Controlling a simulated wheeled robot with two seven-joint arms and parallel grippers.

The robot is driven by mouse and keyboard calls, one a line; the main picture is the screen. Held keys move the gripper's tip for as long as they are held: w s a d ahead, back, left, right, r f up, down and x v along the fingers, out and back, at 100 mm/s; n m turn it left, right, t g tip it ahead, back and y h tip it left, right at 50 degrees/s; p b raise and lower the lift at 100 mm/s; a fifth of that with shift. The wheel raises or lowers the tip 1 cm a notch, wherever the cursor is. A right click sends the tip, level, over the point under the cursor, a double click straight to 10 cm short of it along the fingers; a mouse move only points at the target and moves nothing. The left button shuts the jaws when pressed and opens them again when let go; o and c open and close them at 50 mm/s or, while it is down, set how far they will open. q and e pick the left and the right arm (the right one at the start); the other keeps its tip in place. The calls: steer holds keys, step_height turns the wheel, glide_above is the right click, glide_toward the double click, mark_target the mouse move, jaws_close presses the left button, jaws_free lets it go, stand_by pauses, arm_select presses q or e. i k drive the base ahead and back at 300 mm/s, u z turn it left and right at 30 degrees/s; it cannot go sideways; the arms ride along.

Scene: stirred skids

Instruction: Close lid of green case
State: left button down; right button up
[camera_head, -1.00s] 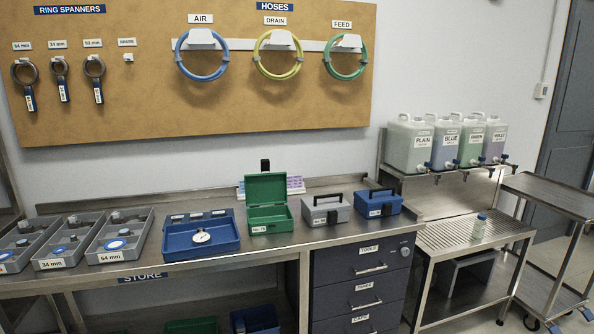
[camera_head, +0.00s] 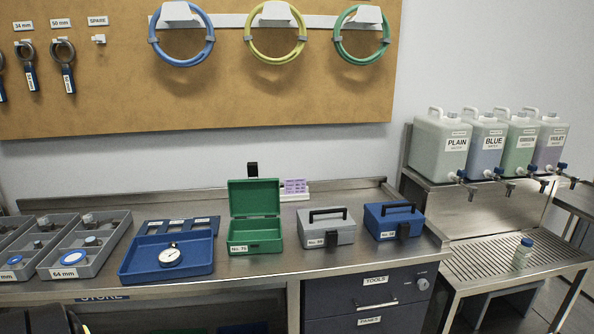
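The green case (camera_head: 256,236) stands on the steel bench, between the blue gauge tray and a grey case. Its lid (camera_head: 254,199) is open and stands upright at the back, with a black latch piece sticking up above it. The front carries a white label. Neither gripper can be made out in the head view; only a dark part of my own body shows at the lower left corner.
A blue tray with a dial gauge (camera_head: 170,255) stands left of the green case. A shut grey case (camera_head: 326,229) and a shut blue case (camera_head: 393,221) stand to its right. A purple-labelled rack (camera_head: 295,188) is behind. Bench in front is clear.

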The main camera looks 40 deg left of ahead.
mark_target(247, 198)
steer(key=u, duration=0.5)
steer(key=i, duration=1.05)
steer(key=u, duration=0.8)
